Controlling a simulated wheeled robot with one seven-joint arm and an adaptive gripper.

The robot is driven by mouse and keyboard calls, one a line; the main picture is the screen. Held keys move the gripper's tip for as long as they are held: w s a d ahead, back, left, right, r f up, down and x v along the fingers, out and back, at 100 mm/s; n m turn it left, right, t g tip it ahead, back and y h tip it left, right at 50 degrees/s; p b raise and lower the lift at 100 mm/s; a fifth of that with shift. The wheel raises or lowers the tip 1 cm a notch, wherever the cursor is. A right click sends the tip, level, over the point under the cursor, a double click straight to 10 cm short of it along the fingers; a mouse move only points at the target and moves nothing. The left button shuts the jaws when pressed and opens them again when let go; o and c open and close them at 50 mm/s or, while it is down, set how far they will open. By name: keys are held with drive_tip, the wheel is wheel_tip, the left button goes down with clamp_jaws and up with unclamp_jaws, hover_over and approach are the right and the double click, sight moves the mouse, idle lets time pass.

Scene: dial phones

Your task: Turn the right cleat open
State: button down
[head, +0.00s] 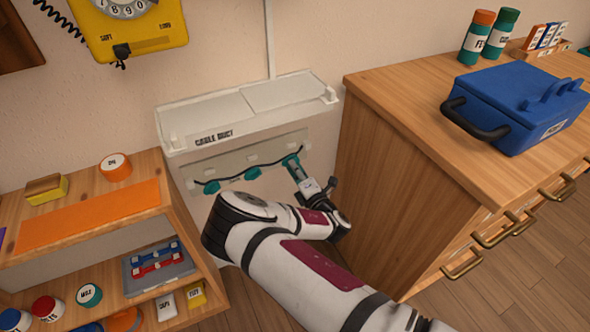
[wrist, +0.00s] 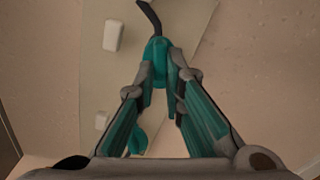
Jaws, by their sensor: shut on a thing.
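A white cable duct (head: 240,105) is on the wall, with a pale plate below it carrying a dark cable and teal cleats. The left cleat (head: 211,187) and the middle cleat (head: 252,173) are free of my gripper. My gripper (head: 298,172) reaches the right cleat (head: 289,160) at the plate's right end. In the wrist view, the teal fingers of my gripper (wrist: 164,80) are shut on the right cleat (wrist: 155,50), partly hiding it. The dark cable (wrist: 150,15) runs out beyond it. Another teal cleat (wrist: 137,138) shows behind the left finger.
A wooden cabinet (head: 385,150) stands close to the right of my gripper, with a blue case (head: 515,105) on top. A low wooden shelf (head: 150,170) with jars and boxes is at left. A yellow phone (head: 135,30) hangs above left.

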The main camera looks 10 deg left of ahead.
drive_tip(key=shift+f+n+b, duration=0.1)
drive_tip(key=shift+n+b, duration=0.25)
drive_tip(key=shift+n, duration=0.65)
drive_tip(key=c, duration=1.7)
unclamp_jaws()
drive_tip(key=v, duration=1.2)
